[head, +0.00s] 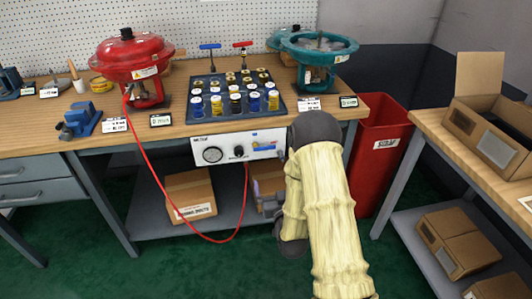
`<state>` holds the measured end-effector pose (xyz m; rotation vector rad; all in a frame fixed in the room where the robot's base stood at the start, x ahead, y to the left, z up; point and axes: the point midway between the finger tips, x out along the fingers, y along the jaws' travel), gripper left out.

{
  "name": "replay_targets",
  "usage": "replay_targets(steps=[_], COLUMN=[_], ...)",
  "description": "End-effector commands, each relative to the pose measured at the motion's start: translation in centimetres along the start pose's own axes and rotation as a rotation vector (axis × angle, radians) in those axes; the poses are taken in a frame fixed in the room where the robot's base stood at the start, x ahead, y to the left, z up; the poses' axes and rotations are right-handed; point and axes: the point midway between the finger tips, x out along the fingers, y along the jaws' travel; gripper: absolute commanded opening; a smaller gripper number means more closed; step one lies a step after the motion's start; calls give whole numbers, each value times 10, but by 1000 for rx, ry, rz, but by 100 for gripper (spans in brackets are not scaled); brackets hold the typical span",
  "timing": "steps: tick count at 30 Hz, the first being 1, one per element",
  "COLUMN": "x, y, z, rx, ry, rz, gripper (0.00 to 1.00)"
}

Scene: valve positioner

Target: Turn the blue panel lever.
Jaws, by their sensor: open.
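The blue panel lever (264,147) is on the right part of the white panel (226,160) under the front edge of the workbench. It looks small, with an orange patch close to it. My arm rises in front of the panel's right end. The panel also has a round gauge (212,154) and a black knob (239,151).
A red hose (168,205) hangs from the red actuator (134,62) to the panel. A tray of parts (275,104) and a teal actuator (316,58) stand on the bench. A red bin (380,150) is right of my arm. Boxes (190,196) sit on the lower shelf.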

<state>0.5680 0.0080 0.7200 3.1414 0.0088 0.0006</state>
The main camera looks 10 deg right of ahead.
Motion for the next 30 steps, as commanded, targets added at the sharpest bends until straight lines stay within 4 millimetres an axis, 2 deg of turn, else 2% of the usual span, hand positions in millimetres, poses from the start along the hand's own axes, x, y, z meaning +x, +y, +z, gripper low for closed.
replay_targets(steps=[5,30], x=[14,147], y=[0,11], z=[-1,0], rx=[0,0], ry=[4,3], rz=[0,15], gripper=[99,99])
